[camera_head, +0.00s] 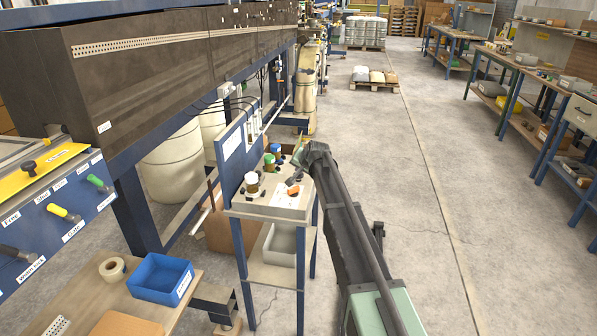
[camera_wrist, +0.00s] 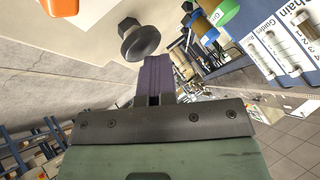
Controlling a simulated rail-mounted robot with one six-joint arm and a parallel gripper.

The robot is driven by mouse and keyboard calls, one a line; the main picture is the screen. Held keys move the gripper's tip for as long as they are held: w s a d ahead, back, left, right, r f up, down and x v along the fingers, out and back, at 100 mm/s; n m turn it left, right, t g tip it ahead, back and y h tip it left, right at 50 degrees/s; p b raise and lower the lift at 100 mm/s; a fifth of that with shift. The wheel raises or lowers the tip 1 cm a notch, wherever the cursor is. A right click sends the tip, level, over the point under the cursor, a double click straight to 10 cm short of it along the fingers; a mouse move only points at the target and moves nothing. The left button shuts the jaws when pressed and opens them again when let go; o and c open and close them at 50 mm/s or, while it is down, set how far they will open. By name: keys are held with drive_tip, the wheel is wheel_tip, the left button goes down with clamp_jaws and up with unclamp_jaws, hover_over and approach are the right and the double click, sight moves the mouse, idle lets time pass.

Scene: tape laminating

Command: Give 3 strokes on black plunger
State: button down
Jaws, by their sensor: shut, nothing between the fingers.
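The black plunger (camera_wrist: 140,42) shows in the wrist view as a round, dark knob on a short stem, standing out from a pale surface. My gripper (camera_wrist: 158,62) is shut and empty, its purple fingers pressed together. The fingertips are close beside the knob, on its lower right in the wrist view. I cannot tell whether they touch it. In the head view my arm reaches over the right side of a small stand (camera_head: 262,206), and the fingertips are hard to make out there. The plunger cannot be picked out surely in the head view.
An orange part (camera_wrist: 60,6) is near the plunger. A labelled panel (camera_head: 232,143) rises behind. The concrete floor to the right (camera_head: 440,230) is clear.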

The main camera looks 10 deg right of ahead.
drive_tip(key=shift+f, duration=0.15)
idle(0.3)
drive_tip(key=shift+r+p, duration=1.6)
drive_tip(key=shift+r, duration=0.05)
drive_tip(key=shift+w, duration=0.1)
wheel_tip(320, 180, up, 5)
drive_tip(key=p, duration=0.5)
idle(1.4)
wheel_tip(320, 180, up, 4)
drive_tip(key=r+p, duration=0.1)
drive_tip(key=p, duration=0.4)
wheel_tip(320, 180, down, 10)
drive_tip(key=b, duration=1)
drive_tip(key=shift+f, duration=0.1)
idle(1.2)
